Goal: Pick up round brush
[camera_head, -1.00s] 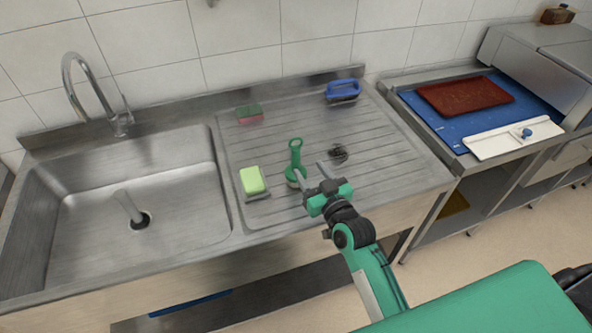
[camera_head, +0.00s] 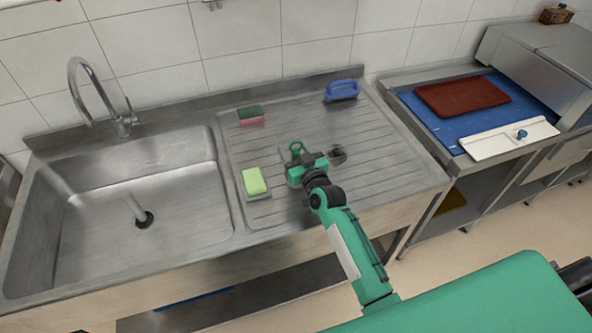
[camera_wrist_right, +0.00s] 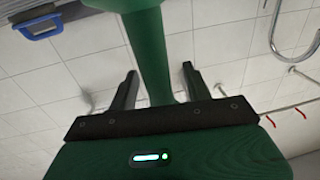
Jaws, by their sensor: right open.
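The round brush (camera_head: 296,147) is green with a ring at the top of its handle. It stands on the ridged drainboard (camera_head: 370,125), and its lower part is hidden behind my right gripper in the head view. My right gripper (camera_head: 300,154) is open at the brush, with its fingers to either side of the handle. In the right wrist view the green handle (camera_wrist_right: 158,50) passes between the two open fingers (camera_wrist_right: 160,84), with gaps at both sides. My left gripper is not in view.
A green and yellow sponge (camera_head: 254,182) lies just left of the gripper. A pink and green sponge (camera_head: 251,116) and a blue-handled brush (camera_head: 342,90) lie behind. A dark wire scourer (camera_head: 338,155) is close on the right. The sink basin (camera_head: 90,225) is at left.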

